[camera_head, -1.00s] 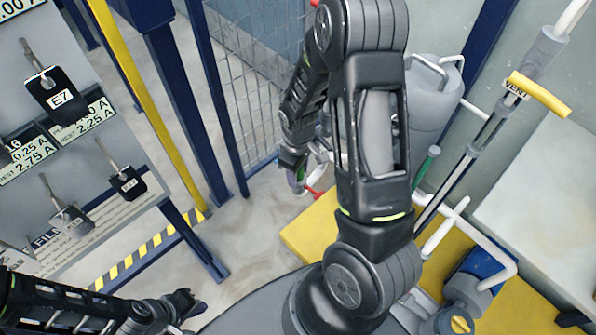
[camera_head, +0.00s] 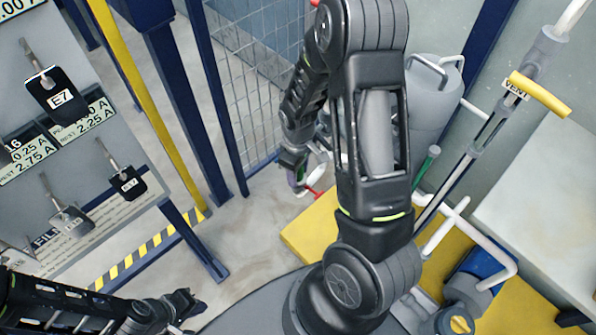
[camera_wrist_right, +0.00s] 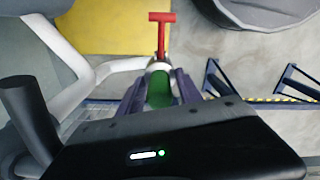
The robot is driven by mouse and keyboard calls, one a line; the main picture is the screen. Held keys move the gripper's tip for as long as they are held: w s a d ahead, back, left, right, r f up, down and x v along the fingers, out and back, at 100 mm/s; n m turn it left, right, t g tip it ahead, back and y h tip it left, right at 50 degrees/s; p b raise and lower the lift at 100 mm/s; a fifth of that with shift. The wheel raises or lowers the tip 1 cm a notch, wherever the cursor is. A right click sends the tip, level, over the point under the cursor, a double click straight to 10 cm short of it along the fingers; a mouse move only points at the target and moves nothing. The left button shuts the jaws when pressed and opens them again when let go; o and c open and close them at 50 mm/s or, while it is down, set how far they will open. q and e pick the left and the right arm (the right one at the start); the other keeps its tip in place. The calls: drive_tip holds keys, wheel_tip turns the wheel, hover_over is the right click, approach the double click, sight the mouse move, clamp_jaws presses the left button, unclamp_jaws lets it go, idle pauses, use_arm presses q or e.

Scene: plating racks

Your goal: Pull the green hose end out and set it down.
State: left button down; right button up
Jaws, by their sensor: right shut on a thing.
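My right gripper (camera_wrist_right: 160,92) has its purple fingers on either side of a green hose end (camera_wrist_right: 160,88) and is shut on it. Just beyond the hose end is a pale fitting with a red T-shaped handle (camera_wrist_right: 161,32). In the head view my right gripper (camera_head: 298,178) is small and partly dark, low beside the yellow platform, with the red handle (camera_head: 316,191) next to it. I cannot tell there whether the hose end is seated in the fitting. My left gripper (camera_head: 192,303) is at the lower left, away from the hose; its jaw opening is unclear.
A grey tank (camera_head: 432,100) stands behind my right arm, beside a green-topped rod (camera_head: 427,160). White pipes and a yellow VENT handle (camera_head: 540,94) are at right. The yellow platform (camera_head: 310,228) is partly hidden. A tag board (camera_head: 60,150) is at left. Floor between is clear.

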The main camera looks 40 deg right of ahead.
clamp_jaws()
drive_tip(key=shift+r+n, duration=0.15)
drive_tip(key=shift+n, duration=0.7)
drive_tip(key=shift+r+n, duration=0.15)
drive_tip(key=shift+n, duration=0.7)
drive_tip(key=shift+r, duration=0.1)
drive_tip(key=shift+r+p, duration=2.05)
drive_tip(key=shift+r, duration=0.25)
drive_tip(key=w+a+r+m, duration=0.3)
drive_tip(key=w+a+r, duration=0.3)
drive_tip(key=r, duration=0.3)
drive_tip(key=w+a+r+m, duration=0.4)
drive_tip(key=w+a+r, duration=0.3)
drive_tip(key=r, duration=0.2)
drive_tip(key=shift+a+r, duration=0.2)
drive_tip(key=shift+a, duration=0.15)
